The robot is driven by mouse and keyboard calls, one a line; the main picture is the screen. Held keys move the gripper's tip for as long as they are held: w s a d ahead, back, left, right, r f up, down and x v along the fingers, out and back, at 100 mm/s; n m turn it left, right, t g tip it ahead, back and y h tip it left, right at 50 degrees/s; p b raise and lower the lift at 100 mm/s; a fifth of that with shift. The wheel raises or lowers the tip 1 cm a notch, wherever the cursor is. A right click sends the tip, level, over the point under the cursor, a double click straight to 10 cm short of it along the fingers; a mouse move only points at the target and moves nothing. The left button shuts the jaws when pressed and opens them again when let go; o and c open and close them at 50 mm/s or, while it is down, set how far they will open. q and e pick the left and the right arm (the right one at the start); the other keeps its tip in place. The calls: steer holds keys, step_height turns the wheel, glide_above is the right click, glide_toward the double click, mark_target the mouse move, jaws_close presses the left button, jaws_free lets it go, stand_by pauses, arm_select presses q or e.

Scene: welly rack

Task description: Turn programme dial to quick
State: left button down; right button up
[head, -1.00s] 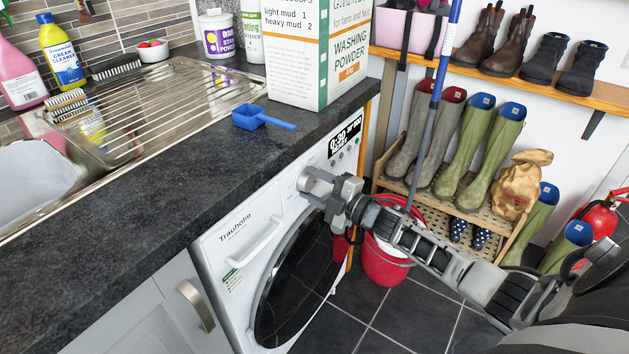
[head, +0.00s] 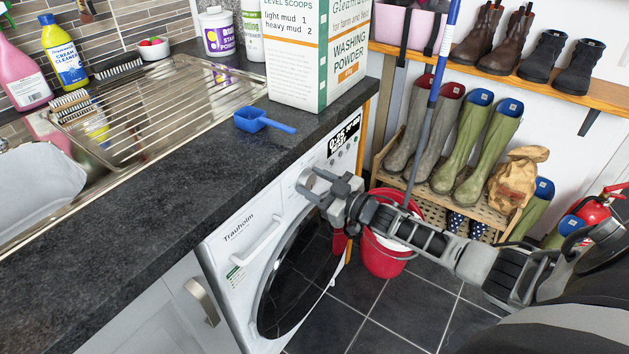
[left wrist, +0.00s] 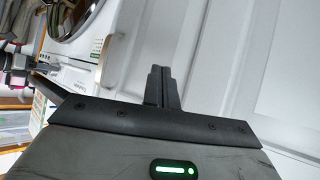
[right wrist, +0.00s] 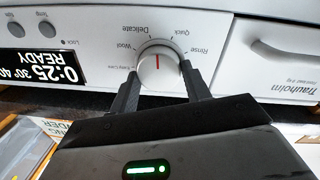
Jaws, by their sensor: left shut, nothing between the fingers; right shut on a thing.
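The programme dial (right wrist: 158,66) is a round white knob with a red line on the washing machine's front panel. In the right wrist view the panel is upside down. The red line lies towards the gap between "Delicate" and "Quick". My right gripper (right wrist: 158,90) is shut on the dial, one finger on each side. In the head view this gripper (head: 312,184) reaches the panel from the right. The display (right wrist: 42,67) reads 0:25 and READY. My left gripper (left wrist: 160,86) is shut and empty in front of a white cabinet door; it is outside the head view.
The dark worktop (head: 150,195) overhangs above the machine (head: 238,262), with a blue scoop (head: 262,122) and a washing powder box (head: 310,60) on it. A red bucket (head: 385,258) and mop handle (head: 432,110) stand right of the machine. The boot rack (head: 478,222) stands behind.

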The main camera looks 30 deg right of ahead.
steer(key=shift+d+m+p, duration=0.15)
steer(key=shift+m+p, duration=0.15)
steer(key=shift+m, duration=2)
steer(key=o, duration=1)
steer(key=shift+c, duration=0.2)
steer(key=p+v, duration=0.1)
steer(key=v, duration=1.5)
steer(key=shift+r, duration=0.1)
